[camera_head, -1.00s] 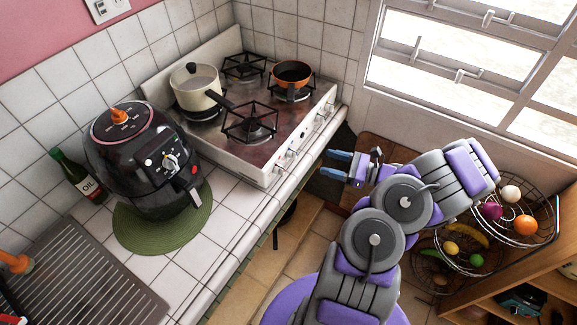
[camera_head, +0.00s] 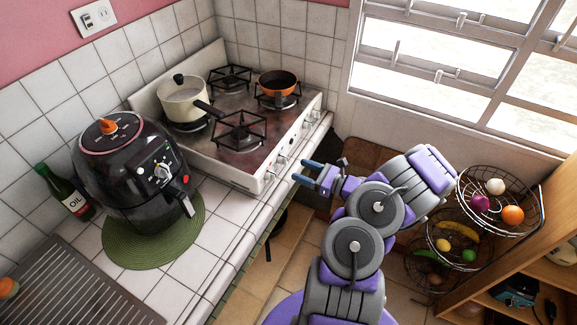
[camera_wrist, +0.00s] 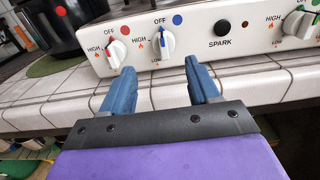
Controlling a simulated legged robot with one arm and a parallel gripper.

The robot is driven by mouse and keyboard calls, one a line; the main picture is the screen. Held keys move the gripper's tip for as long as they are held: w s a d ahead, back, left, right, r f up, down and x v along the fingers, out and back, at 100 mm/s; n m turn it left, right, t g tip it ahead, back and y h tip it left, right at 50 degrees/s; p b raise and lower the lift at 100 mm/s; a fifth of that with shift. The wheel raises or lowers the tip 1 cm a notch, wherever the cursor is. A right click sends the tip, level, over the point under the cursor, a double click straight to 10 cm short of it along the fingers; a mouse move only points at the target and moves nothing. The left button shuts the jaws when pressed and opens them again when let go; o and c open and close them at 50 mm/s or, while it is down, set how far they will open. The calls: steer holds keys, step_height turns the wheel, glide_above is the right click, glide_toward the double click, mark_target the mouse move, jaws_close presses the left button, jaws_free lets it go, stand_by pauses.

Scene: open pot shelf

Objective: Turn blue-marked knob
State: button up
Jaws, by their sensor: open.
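The blue-marked knob (camera_wrist: 167,42) is white with a blue pointer and sits on the stove's front panel, below a blue dot (camera_wrist: 177,19). In the wrist view its pointer stands near upright, toward OFF. My gripper (camera_wrist: 158,76) is open and empty. Its two blue fingers point at the panel, and the knob shows beyond them, between the fingertips and apart from them. In the head view my gripper (camera_head: 303,170) is just right of the stove front (camera_head: 281,158); the small knobs there are hard to tell apart.
A red-marked knob (camera_wrist: 116,51) is left of the blue-marked one; a black SPARK button (camera_wrist: 220,29) and another knob (camera_wrist: 298,23) are right. The tiled counter edge (camera_wrist: 270,84) runs below the panel. A cream pot (camera_head: 184,102), an orange pan (camera_head: 278,82) and an air fryer (camera_head: 130,170) stand nearby.

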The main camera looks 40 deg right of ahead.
mark_target(282, 163)
steer(key=x, duration=0.3)
steer(key=b+x, duration=0.1)
steer(key=x, duration=0.1)
steer(key=shift+w+d+f, duration=0.2)
steer(key=shift+w+d, duration=0.05)
steer(key=shift+w, duration=0.05)
steer(key=shift+w+d+f, duration=0.1)
steer(key=shift+w+d, duration=0.35)
steer(key=shift+a+r, duration=0.2)
steer(key=shift+a, duration=0.85)
steer(key=shift+c, duration=1.1)
steer(key=shift+d+f, duration=0.1)
steer(key=shift+d, duration=0.6)
steer(key=c, duration=0.6)
steer(key=shift+a, duration=0.2)
steer(key=shift+c, duration=0.9)
